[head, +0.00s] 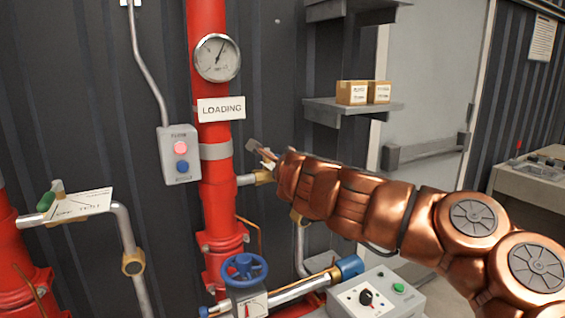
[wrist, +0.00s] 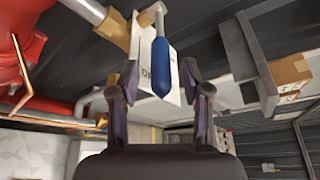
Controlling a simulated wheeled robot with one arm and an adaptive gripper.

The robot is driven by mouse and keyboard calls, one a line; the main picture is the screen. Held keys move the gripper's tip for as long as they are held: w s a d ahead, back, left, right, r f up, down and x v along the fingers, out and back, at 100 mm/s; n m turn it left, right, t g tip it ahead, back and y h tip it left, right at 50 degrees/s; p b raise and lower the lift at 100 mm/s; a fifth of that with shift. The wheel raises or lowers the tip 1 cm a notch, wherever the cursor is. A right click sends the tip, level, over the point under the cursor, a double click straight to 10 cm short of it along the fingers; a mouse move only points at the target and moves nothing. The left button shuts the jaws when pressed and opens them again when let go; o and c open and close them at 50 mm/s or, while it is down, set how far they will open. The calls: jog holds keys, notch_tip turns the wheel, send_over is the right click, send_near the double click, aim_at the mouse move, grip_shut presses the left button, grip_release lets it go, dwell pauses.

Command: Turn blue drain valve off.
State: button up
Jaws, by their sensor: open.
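In the wrist view a blue lever handle (wrist: 161,66) runs between the two fingers of my gripper (wrist: 161,78). The fingers are apart on either side of the handle, and I see no clear contact. The lever joins a brass valve body (wrist: 141,36), with a white lettered plate (wrist: 174,88) behind it. In the head view my gripper (head: 260,153) is beside the red riser pipe, just above a brass fitting (head: 263,176). My arm hides the blue lever there.
A blue handwheel (head: 245,268) and a grey control box (head: 378,297) sit below my arm. A switch box (head: 180,155) and a gauge (head: 217,58) are near the red pipe (head: 214,180). A green-handled lever (head: 48,200) is at left. A shelf (head: 345,107) holds boxes.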

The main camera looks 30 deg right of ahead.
jog(key=v, duration=0.9)
jog(key=shift+a+r, duration=0.1)
dwell(0.4)
